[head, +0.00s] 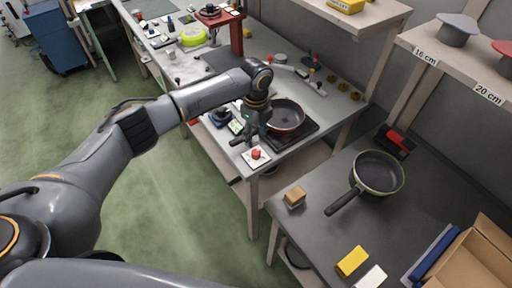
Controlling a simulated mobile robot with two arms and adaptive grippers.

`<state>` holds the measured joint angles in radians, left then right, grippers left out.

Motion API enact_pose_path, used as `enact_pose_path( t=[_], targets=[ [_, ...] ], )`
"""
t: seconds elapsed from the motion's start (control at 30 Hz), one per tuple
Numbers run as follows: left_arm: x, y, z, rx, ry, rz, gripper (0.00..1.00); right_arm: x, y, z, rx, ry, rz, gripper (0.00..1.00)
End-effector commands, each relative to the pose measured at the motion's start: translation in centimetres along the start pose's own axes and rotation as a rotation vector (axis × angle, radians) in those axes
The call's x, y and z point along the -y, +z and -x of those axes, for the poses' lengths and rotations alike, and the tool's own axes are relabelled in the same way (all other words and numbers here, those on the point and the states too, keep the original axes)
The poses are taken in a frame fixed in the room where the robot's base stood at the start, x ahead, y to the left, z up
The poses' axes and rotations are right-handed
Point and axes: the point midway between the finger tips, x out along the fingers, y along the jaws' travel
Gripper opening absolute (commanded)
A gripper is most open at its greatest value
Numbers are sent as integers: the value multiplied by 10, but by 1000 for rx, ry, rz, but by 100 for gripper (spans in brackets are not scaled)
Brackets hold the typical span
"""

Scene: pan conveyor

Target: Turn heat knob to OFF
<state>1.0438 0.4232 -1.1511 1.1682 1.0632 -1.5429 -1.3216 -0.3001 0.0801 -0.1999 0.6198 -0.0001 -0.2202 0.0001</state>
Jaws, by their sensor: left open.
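My left gripper (250,128) reaches down over the front end of the workbench, just left of a frying pan (285,115) on a dark hot plate (293,134). It is open, but its fingers are small and dark here. I cannot make out the heat knob for certain; the gripper and wrist cover part of the area beside the hot plate. A small unit with a greenish display (236,127) shows just left of the gripper. A red button on a white plate (257,161) sits in front of it at the bench corner. My right gripper is out of view.
A second pan (377,173) lies on the dark table (323,241) at right, with a brown block (294,197) and a yellow block (352,261). An open cardboard box (470,262) stands at the lower right. A red stand (236,38) rises farther back on the bench.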

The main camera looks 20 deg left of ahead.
Motion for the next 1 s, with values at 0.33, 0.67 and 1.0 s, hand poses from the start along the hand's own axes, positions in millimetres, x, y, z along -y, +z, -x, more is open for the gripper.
enact_pose_path(
  t=[0.33, 0.67, 1.0],
  targets=[
    [0, -1, -65, -1, 1, 2, 52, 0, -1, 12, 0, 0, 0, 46],
    [0, 0, -82, 0, 0, 1, 52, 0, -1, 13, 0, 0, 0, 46],
    [0, 0, -81, 0, -1, 1, 16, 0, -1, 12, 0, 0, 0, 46]
  ],
)
